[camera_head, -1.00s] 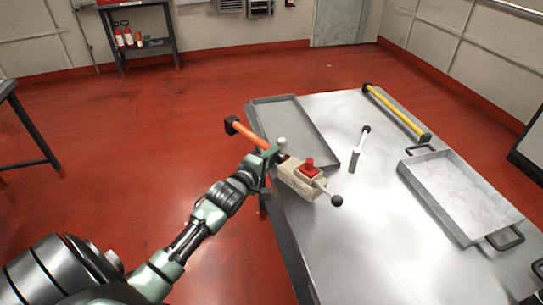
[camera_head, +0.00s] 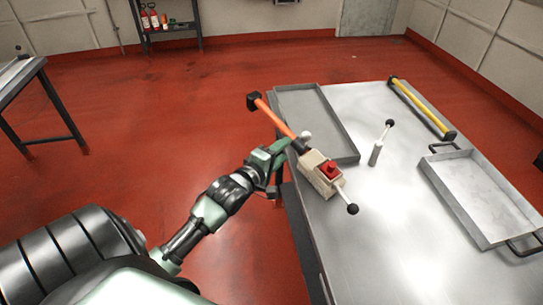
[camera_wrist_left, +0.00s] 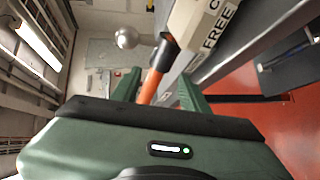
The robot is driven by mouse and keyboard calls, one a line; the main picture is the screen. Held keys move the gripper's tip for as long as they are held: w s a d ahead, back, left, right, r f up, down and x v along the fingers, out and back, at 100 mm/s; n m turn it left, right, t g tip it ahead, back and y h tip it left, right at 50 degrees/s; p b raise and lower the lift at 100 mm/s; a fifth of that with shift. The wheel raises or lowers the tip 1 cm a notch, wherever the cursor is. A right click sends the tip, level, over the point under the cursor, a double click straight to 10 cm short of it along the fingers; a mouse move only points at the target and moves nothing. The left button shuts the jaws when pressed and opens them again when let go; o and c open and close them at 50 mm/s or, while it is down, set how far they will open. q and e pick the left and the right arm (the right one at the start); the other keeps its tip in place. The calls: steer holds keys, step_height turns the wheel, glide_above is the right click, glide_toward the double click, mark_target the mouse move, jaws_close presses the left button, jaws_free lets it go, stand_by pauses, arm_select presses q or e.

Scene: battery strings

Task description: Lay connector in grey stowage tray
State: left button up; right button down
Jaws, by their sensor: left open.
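An orange bar (camera_head: 276,120) with a black end block, seemingly the connector, juts past the table's left edge. Its near end meets a cream box (camera_head: 318,171) with a red button and a ball-tipped lever. My left gripper (camera_head: 280,153) is open at the bar's near end, beside the box. In the left wrist view, the bar (camera_wrist_left: 151,86) shows between the fingers (camera_wrist_left: 160,88); whether they touch it is unclear. Two grey trays lie on the table: a shallow one (camera_head: 337,113) behind the box and one with black handles (camera_head: 458,212) at right. My right gripper is out of view.
A yellow bar (camera_head: 422,107) with black ends lies along the table's far right side. A short upright post with a ball-tipped lever (camera_head: 377,151) stands between the trays. The metal table (camera_head: 400,255) is clear at front.

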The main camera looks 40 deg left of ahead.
arm_select(q)
steer(key=v, duration=0.6)
